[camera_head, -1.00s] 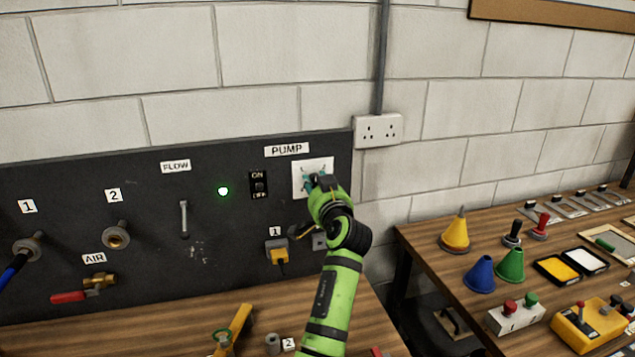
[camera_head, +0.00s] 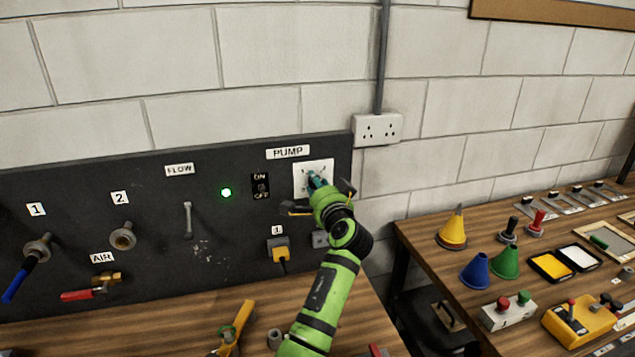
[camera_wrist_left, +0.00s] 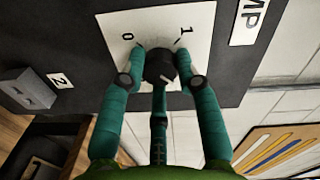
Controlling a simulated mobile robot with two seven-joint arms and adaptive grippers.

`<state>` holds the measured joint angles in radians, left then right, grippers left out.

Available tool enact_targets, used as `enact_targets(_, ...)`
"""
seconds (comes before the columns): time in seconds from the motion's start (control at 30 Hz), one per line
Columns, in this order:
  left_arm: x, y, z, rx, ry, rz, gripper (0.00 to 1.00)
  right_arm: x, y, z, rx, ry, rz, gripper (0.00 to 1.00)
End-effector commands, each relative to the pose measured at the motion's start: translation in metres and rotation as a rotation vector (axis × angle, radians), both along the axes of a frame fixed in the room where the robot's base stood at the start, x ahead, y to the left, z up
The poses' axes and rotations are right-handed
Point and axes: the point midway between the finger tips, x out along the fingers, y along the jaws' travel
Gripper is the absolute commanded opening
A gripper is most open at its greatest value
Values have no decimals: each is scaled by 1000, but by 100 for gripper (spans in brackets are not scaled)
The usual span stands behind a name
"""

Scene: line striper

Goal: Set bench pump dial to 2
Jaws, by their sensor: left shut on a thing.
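The bench pump dial is a dark round knob (camera_wrist_left: 157,66) on a white square plate (camera_head: 323,166) below the PUMP label (camera_head: 288,153). In the left wrist view the figures 0 and 1 show on the plate, and a short pale mark shows on the knob. Which figure the mark points to is unclear. The figure 2 on the plate is not visible. My left gripper (camera_head: 314,177) reaches the plate, its teal fingers closed around the knob from both sides. It hides most of the dial in the head view. My right gripper is not in view.
An ON/OFF switch (camera_head: 261,186) and a lit green lamp (camera_head: 226,193) are left of the dial. A yellow plug (camera_head: 280,252) sits below it. A wall socket (camera_head: 378,129) is at upper right. A bench with cones (camera_head: 475,271) and boxes stands at right.

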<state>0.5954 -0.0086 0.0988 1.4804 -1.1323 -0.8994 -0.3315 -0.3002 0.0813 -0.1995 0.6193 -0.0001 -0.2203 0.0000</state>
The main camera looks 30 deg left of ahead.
Motion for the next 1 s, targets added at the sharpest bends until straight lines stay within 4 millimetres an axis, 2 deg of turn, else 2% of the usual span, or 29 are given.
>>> enact_targets(0.03,1,1,11,23,-6,-3,0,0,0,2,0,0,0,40)
enact_targets(0.67,1,1,10,49,25,-2,0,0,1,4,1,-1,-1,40)
enact_targets(0.7,1,1,10,48,26,-3,49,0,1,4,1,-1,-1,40)
enact_targets(0.73,1,1,9,47,25,-3,56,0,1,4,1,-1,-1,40)
enact_targets(1.0,1,0,4,41,33,-2,56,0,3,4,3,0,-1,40)
